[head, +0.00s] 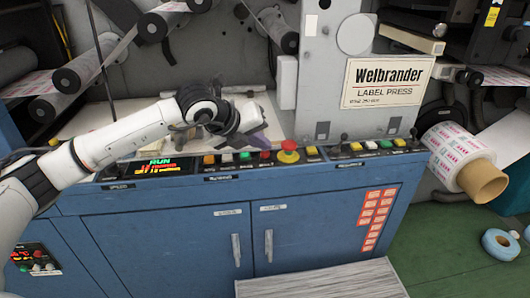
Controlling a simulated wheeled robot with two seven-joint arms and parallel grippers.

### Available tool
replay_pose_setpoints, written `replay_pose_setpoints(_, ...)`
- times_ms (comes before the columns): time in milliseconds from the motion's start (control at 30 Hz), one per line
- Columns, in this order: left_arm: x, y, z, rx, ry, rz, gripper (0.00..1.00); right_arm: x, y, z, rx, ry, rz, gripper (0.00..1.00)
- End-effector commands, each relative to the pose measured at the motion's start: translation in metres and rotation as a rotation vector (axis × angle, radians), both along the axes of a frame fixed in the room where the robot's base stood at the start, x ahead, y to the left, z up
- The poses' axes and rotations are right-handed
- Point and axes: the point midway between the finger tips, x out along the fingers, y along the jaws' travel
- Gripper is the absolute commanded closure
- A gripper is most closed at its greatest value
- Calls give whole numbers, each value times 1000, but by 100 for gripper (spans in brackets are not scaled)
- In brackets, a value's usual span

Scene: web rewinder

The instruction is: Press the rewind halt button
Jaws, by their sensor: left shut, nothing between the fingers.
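A row of buttons runs along the top front edge of the blue press cabinet (180,222). It holds an amber button (208,160), a white one (226,158), a green one (245,156), a flat red one (265,154) and a red mushroom button (288,146) on a yellow base. Their labels are too small to read, so I cannot tell which is the rewind halt button. My left gripper (258,138) is shut and empty, just above and behind the green and red buttons. I cannot tell whether it touches anything. My right gripper is not in view.
A display (160,167) left of the buttons reads RUN. A second button group (378,146) sits further right, under the Welbrander sign (388,82). A label roll (458,158) juts out at the right. A grey step (320,282) lies before the cabinet; green floor is at right.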

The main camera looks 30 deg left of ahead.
Motion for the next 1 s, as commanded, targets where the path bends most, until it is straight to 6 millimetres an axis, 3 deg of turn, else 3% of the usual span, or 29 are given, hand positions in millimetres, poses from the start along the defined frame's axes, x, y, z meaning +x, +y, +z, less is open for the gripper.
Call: replay_pose_setpoints(1000, 0, 0, -5, 0, 3, -1, 100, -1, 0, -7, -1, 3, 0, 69)
